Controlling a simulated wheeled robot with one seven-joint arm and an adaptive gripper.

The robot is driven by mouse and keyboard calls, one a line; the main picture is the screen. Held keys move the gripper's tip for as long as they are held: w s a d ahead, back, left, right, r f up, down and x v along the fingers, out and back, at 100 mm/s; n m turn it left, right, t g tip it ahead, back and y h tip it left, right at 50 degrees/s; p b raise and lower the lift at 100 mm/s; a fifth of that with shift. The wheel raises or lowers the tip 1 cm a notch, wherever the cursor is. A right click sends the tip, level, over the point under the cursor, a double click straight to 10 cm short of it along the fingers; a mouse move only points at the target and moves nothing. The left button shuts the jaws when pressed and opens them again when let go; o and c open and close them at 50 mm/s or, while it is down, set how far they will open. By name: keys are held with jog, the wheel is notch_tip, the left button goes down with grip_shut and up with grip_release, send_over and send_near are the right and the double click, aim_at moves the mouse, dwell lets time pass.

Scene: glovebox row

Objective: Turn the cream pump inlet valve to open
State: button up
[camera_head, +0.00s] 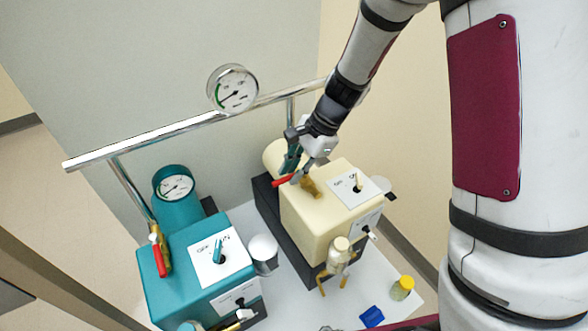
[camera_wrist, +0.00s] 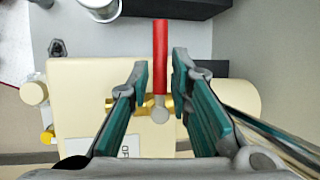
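The cream pump (camera_head: 318,218) stands on a dark base at the right of the bench and also fills the middle of the wrist view (camera_wrist: 85,85). Its inlet valve is a brass fitting (camera_head: 311,187) with a red lever (camera_head: 283,181). In the wrist view the red lever (camera_wrist: 160,55) points up, crosswise to the brass body (camera_wrist: 125,104). My gripper (camera_wrist: 160,68) is open, with one teal-padded finger on each side of the lever. Gaps show between lever and pads. In the head view my gripper (camera_head: 305,158) is just above the valve and partly hides it.
A teal pump (camera_head: 187,262) with its own red lever (camera_head: 158,256) stands to the left. A chrome rail (camera_head: 190,126) with a gauge (camera_head: 232,88) runs behind the pumps. A yellow-capped bottle (camera_head: 402,288) and a blue object (camera_head: 371,316) lie at the front right.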

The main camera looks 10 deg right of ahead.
grip_shut()
jog(key=shift+d+n, duration=0.1)
jog(key=shift+n, duration=0.2)
jog(key=n, duration=0.1)
jog(key=n+g, duration=0.1)
jog(key=n, duration=0.1)
jog(key=shift+s+d+g+b, duration=0.3)
jog(key=shift+s+d+b, duration=0.05)
jog(key=shift+b, duration=0.05)
jog(key=shift+s+d+n+g+h+b, duration=0.25)
jog(key=shift+n+g, duration=0.1)
jog(key=shift+n, duration=0.55)
jog(key=shift+s+d+n+g+h+b, duration=0.15)
jog(key=shift+d+n+g, duration=0.15)
jog(key=shift+n, duration=0.6)
jog(key=o, duration=0.6)
grip_release()
